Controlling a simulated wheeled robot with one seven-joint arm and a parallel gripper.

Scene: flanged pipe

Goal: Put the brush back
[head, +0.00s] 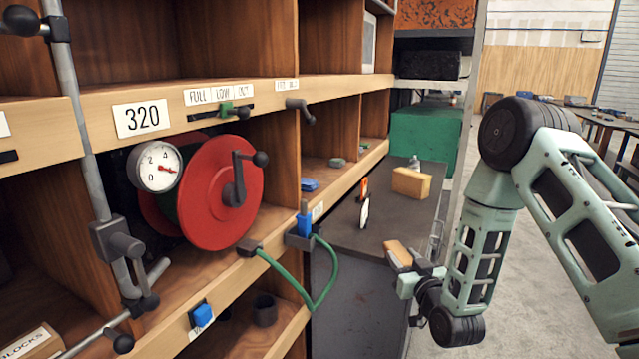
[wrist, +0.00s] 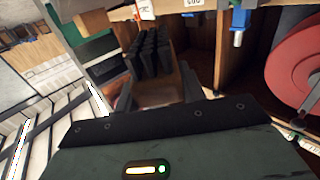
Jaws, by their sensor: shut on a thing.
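The brush (head: 397,251) has a light wooden back and is held between the jaws of my gripper (head: 408,264), beside the dark grey worktop, in the head view. In the wrist view the brush (wrist: 160,93) shows its wooden back between the two dark fingers, with several rows of black bristles (wrist: 148,50) pointing away from my gripper (wrist: 157,90). My gripper is shut on the brush. In the head view the bristles are hard to make out.
The dark worktop (head: 385,232) holds a tan block (head: 411,183), a small grey item and an orange-handled tool (head: 364,189). A green box (head: 425,138) stands behind. Wooden shelving with a red reel (head: 212,200) and green hose (head: 320,285) is at left. Open floor lies at right.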

